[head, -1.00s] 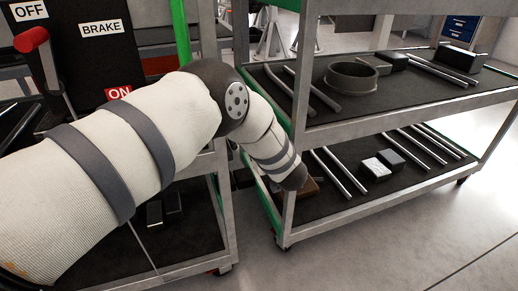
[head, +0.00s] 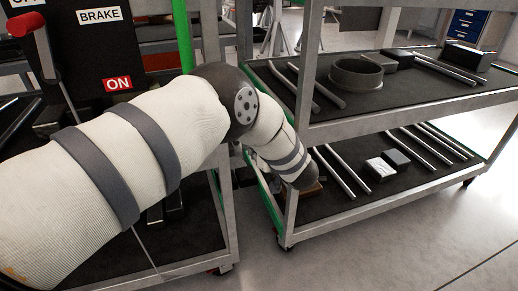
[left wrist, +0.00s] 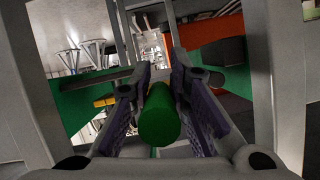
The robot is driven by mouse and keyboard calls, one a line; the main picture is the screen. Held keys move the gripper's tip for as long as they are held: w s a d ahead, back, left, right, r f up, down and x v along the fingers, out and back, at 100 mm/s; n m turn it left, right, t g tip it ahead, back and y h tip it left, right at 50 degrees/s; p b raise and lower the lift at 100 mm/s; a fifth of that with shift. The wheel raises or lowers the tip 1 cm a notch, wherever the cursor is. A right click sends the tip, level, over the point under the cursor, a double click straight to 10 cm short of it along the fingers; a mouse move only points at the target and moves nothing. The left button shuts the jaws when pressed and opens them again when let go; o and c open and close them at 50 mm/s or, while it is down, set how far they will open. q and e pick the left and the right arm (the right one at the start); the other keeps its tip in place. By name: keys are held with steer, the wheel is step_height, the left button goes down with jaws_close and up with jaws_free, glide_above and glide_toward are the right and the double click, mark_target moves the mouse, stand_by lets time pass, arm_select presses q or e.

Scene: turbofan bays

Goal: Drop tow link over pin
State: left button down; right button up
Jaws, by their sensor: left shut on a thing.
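My left gripper (left wrist: 160,110) shows in the left wrist view, its two dark purple-grey fingers closed on a green cylinder (left wrist: 159,116). The cylinder's rounded end faces the camera, and its far part is hidden. I cannot tell whether it is the tow link. In the head view my left arm comes in from the left and bends down to the right by the cart's corner post. Its gripper fingers cannot be made out there. I cannot pick out the pin in either view. My right gripper is not in view.
A two-level cart (head: 365,208) on the right holds rods, blocks and a dark ring (head: 354,76). A green upright post (head: 183,35) stands behind my arm. A dark panel with BRAKE and ON labels (head: 118,84) and a red-handled lever (head: 24,22) are at left. The floor at lower right is clear.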

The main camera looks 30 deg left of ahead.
arm_select(q)
steer(key=c, duration=1.5)
jaws_free()
steer(key=shift+w, duration=0.1)
steer(key=v, duration=1.2)
